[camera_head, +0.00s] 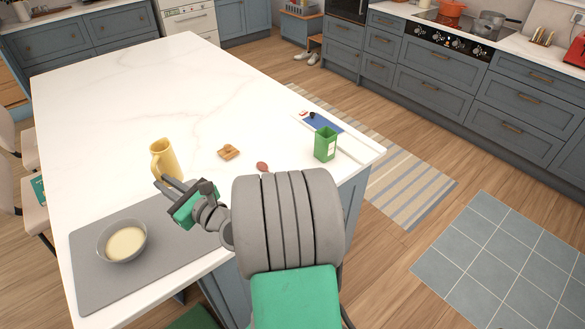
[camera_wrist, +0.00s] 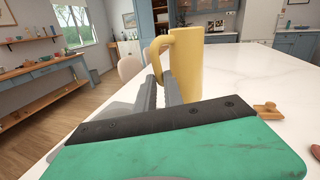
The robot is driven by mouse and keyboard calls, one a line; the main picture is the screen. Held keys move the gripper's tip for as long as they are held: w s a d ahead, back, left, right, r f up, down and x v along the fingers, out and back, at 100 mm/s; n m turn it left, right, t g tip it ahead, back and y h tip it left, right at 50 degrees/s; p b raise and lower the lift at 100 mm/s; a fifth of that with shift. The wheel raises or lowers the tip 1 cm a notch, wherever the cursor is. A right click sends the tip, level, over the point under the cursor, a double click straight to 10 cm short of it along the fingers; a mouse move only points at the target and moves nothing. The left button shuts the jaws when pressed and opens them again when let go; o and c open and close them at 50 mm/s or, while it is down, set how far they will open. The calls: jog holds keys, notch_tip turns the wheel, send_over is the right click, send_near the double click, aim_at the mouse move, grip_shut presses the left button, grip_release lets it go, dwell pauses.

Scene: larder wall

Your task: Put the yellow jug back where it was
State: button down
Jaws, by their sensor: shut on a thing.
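The yellow jug (camera_head: 166,156) is upright over the white island, just behind the grey mat. In the wrist view the jug (camera_wrist: 187,62) rises straight ahead of the fingers, with its handle on the left. My gripper (camera_head: 162,181) is shut on the jug, with its fingers at the handle's lower part. The fingers also show in the wrist view (camera_wrist: 160,88). The jug's base is partly hidden by my fingers, so I cannot tell whether it touches the worktop.
A grey mat (camera_head: 90,262) holds a bowl (camera_head: 118,254) of pale yellow food, left of my gripper. The island's far part is clear.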

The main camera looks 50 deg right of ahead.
jog(key=s+d+f+m+g+h+b, duration=0.1)
jog(key=s+d+m+g+h+b, duration=0.15)
jog(key=s+d+m+h, duration=0.55)
jog(key=s+d+m+g+h+b, duration=0.1)
jog(key=s+d+g+h, duration=0.35)
jog(key=s+d, duration=0.8)
jog(key=w+d+f, duration=0.3)
jog(key=d, duration=0.1)
jog(key=w+d+f+t+h+b, duration=0.1)
jog(key=w+d+f, duration=0.2)
jog(key=w+d, duration=0.1)
jog(key=w+d+f+t+b, duration=0.1)
jog(key=w+d+f, duration=0.2)
jog(key=d, duration=0.2)
jog(key=shift+w+d+f+m, duration=0.15)
jog(key=shift+d+f+m, duration=0.1)
jog(key=shift+d+m, duration=0.05)
jog(key=shift+w+d+f+b, duration=0.15)
jog(key=shift+f+b, duration=0.55)
jog(key=shift+f, duration=1.05)
jog(key=shift+f, duration=0.2)
jog(key=c, duration=1.5)
grip_release()
jog(key=shift+o, duration=0.2)
